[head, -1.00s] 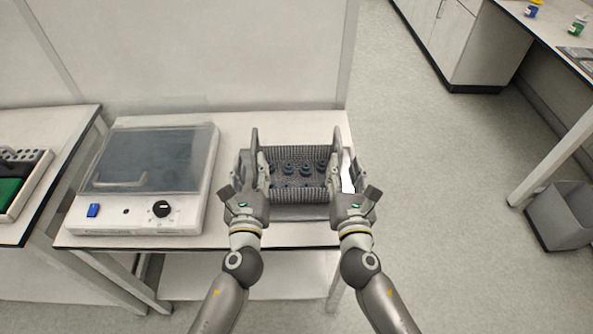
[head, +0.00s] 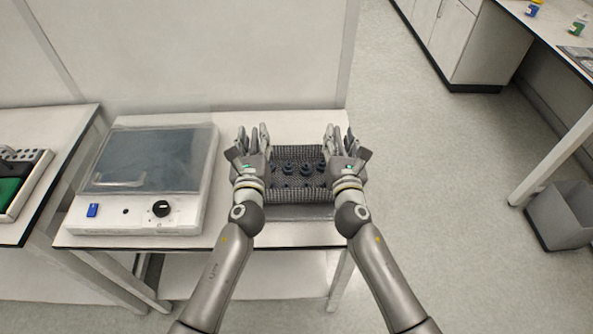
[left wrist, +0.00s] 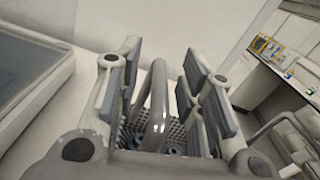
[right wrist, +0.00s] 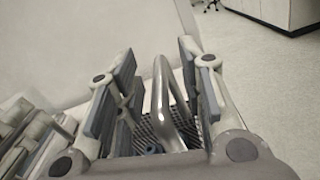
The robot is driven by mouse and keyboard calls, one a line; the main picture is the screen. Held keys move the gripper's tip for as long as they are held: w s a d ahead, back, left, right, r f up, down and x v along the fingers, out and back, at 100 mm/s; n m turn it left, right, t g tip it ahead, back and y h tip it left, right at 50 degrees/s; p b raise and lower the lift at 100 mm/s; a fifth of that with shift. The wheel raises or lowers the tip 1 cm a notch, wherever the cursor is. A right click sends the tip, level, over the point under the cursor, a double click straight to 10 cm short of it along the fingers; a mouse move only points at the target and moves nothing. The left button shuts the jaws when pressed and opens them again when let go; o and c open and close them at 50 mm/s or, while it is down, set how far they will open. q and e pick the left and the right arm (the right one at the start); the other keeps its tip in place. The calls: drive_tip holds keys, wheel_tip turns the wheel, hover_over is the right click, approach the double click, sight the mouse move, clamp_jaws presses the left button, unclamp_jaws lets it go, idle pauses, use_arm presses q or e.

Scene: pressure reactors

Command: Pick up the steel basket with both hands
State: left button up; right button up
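The steel basket (head: 297,197) is a grey mesh box on the bench, holding several dark-capped vessels (head: 306,169). My left gripper (head: 254,139) is at its left end and my right gripper (head: 341,139) at its right end. In the left wrist view the basket's curved handle (left wrist: 157,100) stands between my open left fingers (left wrist: 158,72), with gaps at both sides.
A white device with a clear lid (head: 148,165) and a black knob stands just left of the basket on the white bench (head: 232,122). A rack (head: 20,180) is on the far-left bench. A grey bin (head: 560,215) stands on the floor at right.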

use_arm(q)
clamp_jaws()
use_arm(e)
clamp_jaws()
use_arm(q)
drive_tip(key=shift+f, duration=0.1)
use_arm(e)
drive_tip(key=shift+r, duration=0.15)
